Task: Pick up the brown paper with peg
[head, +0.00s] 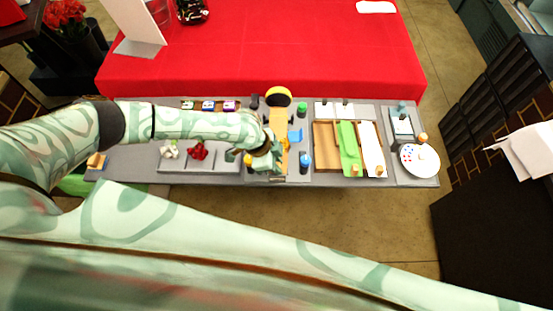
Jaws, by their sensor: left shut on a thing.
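A tan-brown strip that looks like the brown paper (277,123) runs lengthwise under and past my left gripper (281,150). My left gripper is shut at the strip, with a small yellow-orange thing at its fingers that may be the peg. The hand hides most of the grip, and I cannot tell whether the strip is lifted. The brown left compartment (326,145) of the paper tray shows no clear sheet or peg. My right gripper is out of view.
A grey table (300,182) carries the things. A red flower (198,150) and a white flower (169,149) lie in a tray at the left. A blue bottle (305,162) stands close right of the hand. A white plate (419,157) sits at the right end.

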